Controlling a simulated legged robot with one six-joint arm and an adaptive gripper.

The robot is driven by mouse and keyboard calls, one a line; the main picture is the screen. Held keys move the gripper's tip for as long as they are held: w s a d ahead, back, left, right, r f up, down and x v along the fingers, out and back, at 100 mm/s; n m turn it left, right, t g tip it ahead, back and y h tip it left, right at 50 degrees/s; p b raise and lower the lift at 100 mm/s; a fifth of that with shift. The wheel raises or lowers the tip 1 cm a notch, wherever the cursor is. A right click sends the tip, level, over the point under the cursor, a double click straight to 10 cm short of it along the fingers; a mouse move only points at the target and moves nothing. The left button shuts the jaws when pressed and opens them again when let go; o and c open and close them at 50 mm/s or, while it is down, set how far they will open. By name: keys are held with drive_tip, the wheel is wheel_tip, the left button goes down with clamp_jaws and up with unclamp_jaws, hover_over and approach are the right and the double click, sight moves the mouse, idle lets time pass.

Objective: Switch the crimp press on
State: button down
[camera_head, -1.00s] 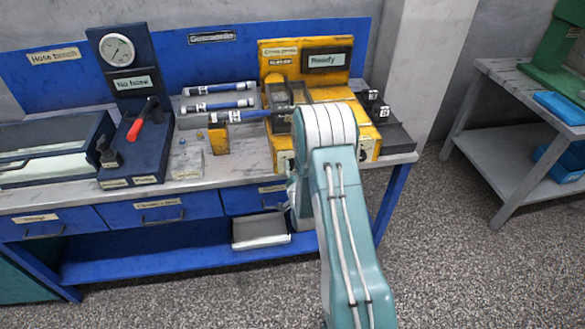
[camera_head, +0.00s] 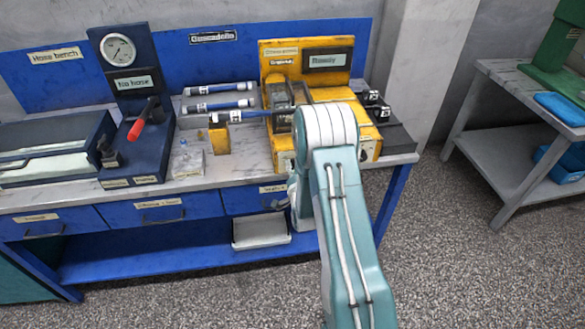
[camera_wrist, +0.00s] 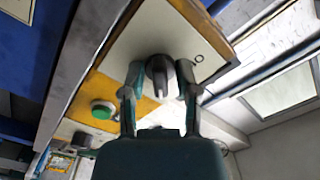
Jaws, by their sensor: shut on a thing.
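The yellow crimp press (camera_head: 352,94) stands at the right of the blue bench in the head view, with a display reading "Ready" (camera_head: 327,60). In the wrist view, a dark rotary knob (camera_wrist: 158,70) sits on a cream plate (camera_wrist: 140,45) on the press front, with a ring mark like "O" to its right. My gripper (camera_wrist: 160,88) has one finger on each side of the knob and is shut on it. The knob's exact pointing direction is hard to tell. In the head view my arm hides the gripper's fingers and the knob.
A green button (camera_wrist: 103,110) is left of the knob on the yellow face. A gauge stand (camera_head: 130,90) and drawers (camera_head: 160,212) are to the left. A grey table (camera_head: 500,95) stands right.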

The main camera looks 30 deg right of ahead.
drive_tip(key=c, duration=0.7)
unclamp_jaws()
drive_tip(key=shift+d+r, duration=0.15)
drive_tip(key=shift+o, duration=0.2)
drive_tip(key=v, duration=1.2)
